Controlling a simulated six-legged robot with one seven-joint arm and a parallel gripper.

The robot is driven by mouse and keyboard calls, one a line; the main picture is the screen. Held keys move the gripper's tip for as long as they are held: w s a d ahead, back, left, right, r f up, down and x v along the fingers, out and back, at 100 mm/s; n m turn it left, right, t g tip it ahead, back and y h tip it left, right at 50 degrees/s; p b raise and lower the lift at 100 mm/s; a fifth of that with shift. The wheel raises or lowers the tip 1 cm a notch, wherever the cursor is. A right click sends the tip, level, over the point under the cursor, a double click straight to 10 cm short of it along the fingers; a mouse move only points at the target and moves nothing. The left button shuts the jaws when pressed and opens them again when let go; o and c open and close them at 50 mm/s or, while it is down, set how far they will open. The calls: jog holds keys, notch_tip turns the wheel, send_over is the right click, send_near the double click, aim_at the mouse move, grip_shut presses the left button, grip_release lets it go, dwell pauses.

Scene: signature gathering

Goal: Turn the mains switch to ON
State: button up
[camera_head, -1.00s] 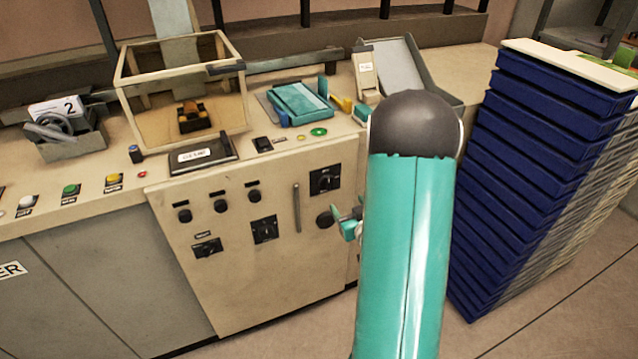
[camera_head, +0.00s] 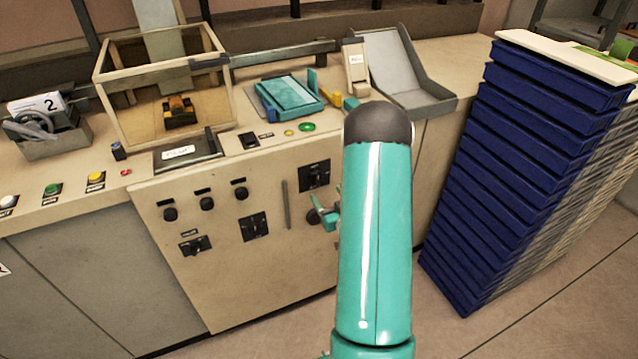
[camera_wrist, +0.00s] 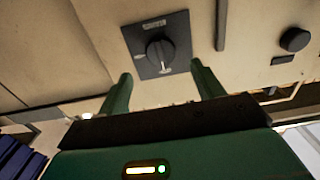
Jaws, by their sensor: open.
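A rotary switch with a black knob on a dark square plate (camera_head: 314,176) sits at the upper right of the beige cabinet front. The wrist view shows this plate (camera_wrist: 147,37) and its knob (camera_wrist: 160,53), whose white mark points down in that picture. Its lettering is too small to read, so I cannot confirm it is the mains switch. My gripper (camera_head: 323,214) is in front of the panel, just below this switch in the head view. In the wrist view my gripper (camera_wrist: 160,71) is open and empty, its fingers either side of the knob's lower part, apparently not touching it.
Another dark switch plate (camera_head: 253,226) and a smaller switch (camera_head: 195,245) are lower on the panel. A vertical bar (camera_head: 286,204) stands beside the upper switch. Tall stacked blue crates (camera_head: 497,185) stand at the right. The counter (camera_head: 77,211) carries buttons and devices.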

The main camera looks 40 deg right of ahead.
aim_at(318, 182)
jog(key=x, duration=0.6)
jog(key=shift+w, duration=0.35)
jog(key=c, duration=1)
